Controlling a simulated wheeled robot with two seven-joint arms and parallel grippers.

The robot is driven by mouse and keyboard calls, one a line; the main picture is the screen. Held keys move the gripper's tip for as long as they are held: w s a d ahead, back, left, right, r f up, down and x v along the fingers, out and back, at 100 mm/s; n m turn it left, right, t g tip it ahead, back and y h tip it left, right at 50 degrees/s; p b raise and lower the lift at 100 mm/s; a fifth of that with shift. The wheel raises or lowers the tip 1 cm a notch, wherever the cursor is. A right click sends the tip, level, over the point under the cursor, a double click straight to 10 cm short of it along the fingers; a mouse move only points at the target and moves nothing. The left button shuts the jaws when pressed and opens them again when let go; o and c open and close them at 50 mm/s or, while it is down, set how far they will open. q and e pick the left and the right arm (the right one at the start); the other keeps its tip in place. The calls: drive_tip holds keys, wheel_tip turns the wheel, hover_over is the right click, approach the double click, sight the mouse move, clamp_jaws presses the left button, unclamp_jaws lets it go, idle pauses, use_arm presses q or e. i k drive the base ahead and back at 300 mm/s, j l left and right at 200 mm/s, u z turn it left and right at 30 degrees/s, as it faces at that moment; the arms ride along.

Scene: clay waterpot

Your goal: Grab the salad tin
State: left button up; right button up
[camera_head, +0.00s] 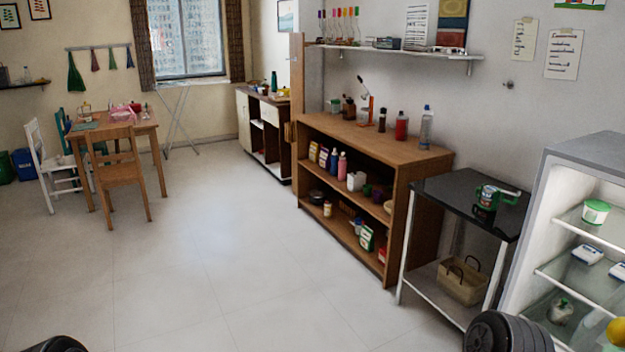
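I cannot tell for sure which thing is the salad tin. A white tub with a green lid (596,211) stands upright on the upper shelf of the open white fridge at the right. A small pale container with a greenish top (561,312) sits on a lower shelf there. White and blue packs (588,254) lie on the middle shelf. Neither gripper shows. Only dark rounded parts of my own arms show at the bottom left and bottom right edges.
A black-topped side table (462,193) with a green and dark item (487,199) and a basket (462,281) below stands left of the fridge. A wooden shelf unit (375,138) holds bottles. A chair (120,173) and table are at far left. The middle floor is clear.

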sight(488, 190)
drive_tip(key=i+j, duration=0.1)
drive_tip(key=i, duration=0.35)
drive_tip(key=i+j+u, duration=0.1)
drive_tip(key=i, duration=0.35)
drive_tip(key=i+l+z, duration=0.15)
drive_tip(key=i+z, duration=0.55)
drive_tip(key=z, duration=0.15)
drive_tip(key=i+z, duration=0.45)
drive_tip(key=i+j+z, duration=0.2)
drive_tip(key=z, duration=0.2)
drive_tip(key=i+z, duration=0.4)
drive_tip(key=i+j+z, duration=0.1)
drive_tip(key=i+z, duration=0.3)
drive_tip(key=i+j+z, duration=0.2)
drive_tip(key=z, duration=0.25)
drive_tip(key=i+j, duration=0.05)
